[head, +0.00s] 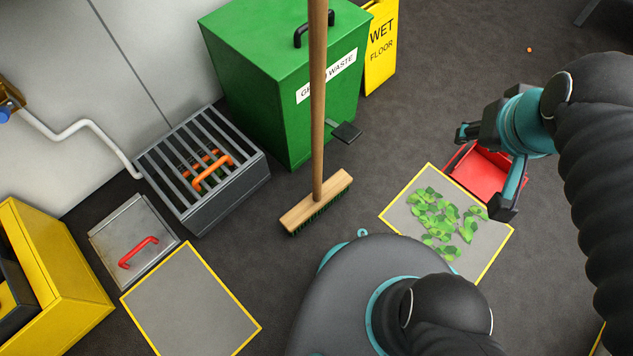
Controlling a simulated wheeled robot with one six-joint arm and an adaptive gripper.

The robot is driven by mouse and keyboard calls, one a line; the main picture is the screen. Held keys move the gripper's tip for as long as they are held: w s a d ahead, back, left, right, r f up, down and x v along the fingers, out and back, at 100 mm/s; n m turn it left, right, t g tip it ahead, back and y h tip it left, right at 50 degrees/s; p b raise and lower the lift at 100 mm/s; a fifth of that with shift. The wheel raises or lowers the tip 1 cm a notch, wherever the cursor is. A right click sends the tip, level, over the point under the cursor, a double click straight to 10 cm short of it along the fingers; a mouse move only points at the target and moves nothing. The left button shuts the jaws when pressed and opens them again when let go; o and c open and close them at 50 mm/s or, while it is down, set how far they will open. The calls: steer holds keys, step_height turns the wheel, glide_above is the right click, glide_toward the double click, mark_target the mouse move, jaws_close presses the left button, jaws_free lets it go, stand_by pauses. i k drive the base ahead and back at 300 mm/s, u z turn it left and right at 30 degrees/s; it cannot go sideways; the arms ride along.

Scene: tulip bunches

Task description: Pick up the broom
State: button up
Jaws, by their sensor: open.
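The broom (318,135) stands upright near the middle of the head view. Its long wooden handle runs up past the top edge, so its upper end is out of view. Its wooden head with green bristles (316,201) rests on the dark floor in front of the green waste bin. My gripper (482,172) is at the right, open and empty, its two fingers spread over a red dustpan (487,168). It is well to the right of the broom and apart from it.
A green waste bin (250,75) with a pedal and a yellow wet floor sign (380,45) stand behind. A grey grated box (235,185), a metal lid (128,222) and a yellow cabinet (70,265) are left. Green leaves (440,220) lie on a yellow-edged square.

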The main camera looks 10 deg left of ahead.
mark_target(323, 195)
steer(key=z, duration=0.4)
steer(key=i, duration=0.35)
steer(key=z, duration=0.45)
steer(key=k, duration=2.15)
steer(key=u, duration=0.5)
